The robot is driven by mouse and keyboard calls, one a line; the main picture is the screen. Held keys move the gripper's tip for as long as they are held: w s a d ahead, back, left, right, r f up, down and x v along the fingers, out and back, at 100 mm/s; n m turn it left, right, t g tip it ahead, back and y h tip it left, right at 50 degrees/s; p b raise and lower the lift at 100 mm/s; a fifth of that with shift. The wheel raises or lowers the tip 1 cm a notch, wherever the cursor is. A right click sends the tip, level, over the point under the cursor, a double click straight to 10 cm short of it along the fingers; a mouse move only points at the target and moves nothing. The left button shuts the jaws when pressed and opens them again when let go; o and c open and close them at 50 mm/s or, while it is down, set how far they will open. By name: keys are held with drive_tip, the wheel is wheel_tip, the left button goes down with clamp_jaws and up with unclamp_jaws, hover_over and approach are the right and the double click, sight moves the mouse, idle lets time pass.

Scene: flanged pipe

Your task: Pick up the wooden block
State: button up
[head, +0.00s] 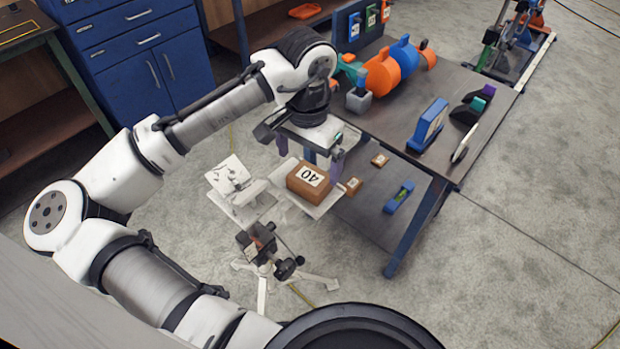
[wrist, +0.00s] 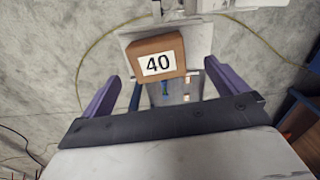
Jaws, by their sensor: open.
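A brown wooden block (head: 308,180) with a white label reading 40 sits on a light plate (head: 331,206) of a stand. In the wrist view the block (wrist: 149,45) lies ahead, between the lines of my purple fingers and slightly turned. My gripper (head: 311,157) is open and empty, apparently above the block in the head view. In the wrist view the fingers of my gripper (wrist: 161,72) are spread wider than the block and do not appear to touch it.
Small brown blocks (head: 380,160) (head: 353,186) and a blue level-like item (head: 399,197) lie low beside the stand. A dark table (head: 410,106) on the right holds orange and blue pipe parts (head: 383,72). A blue cabinet (head: 140,60) stands behind my arm.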

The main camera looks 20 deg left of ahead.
sight(310, 176)
drive_tip(key=shift+d+f+p, duration=0.2)
drive_tip(key=shift+f+p, duration=0.6)
drive_tip(key=shift+f, duration=1.9)
drive_tip(key=c, duration=1.1)
drive_tip(key=shift+r, duration=0.1)
